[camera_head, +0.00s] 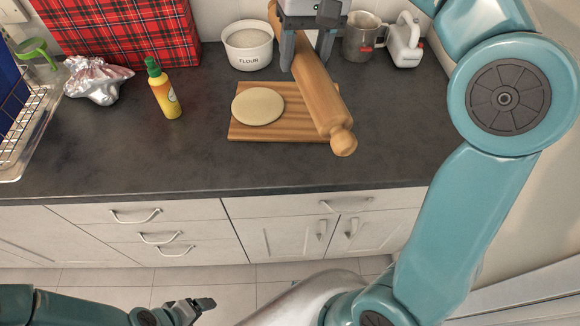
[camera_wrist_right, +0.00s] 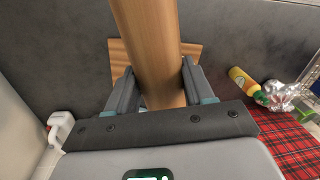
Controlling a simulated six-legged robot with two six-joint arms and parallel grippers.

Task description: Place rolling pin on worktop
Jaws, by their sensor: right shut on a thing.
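The wooden rolling pin (camera_head: 321,97) is held by my right gripper (camera_head: 308,60), its fingers closed on either side of the barrel. It hangs over the right part of a cutting board and hides part of it. In the right wrist view the rolling pin (camera_wrist_right: 152,50) runs between the two fingers (camera_wrist_right: 157,88). The dark worktop (camera_head: 200,165) lies below; whether the pin touches the board or worktop, I cannot tell. My left gripper (camera_head: 203,304) is low at the bottom left, in front of the cabinets, away from the pin; its jaw opening is unclear.
A round of dough (camera_head: 258,106) lies on the cutting board (camera_head: 290,128). The worktop's front strip is clear.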

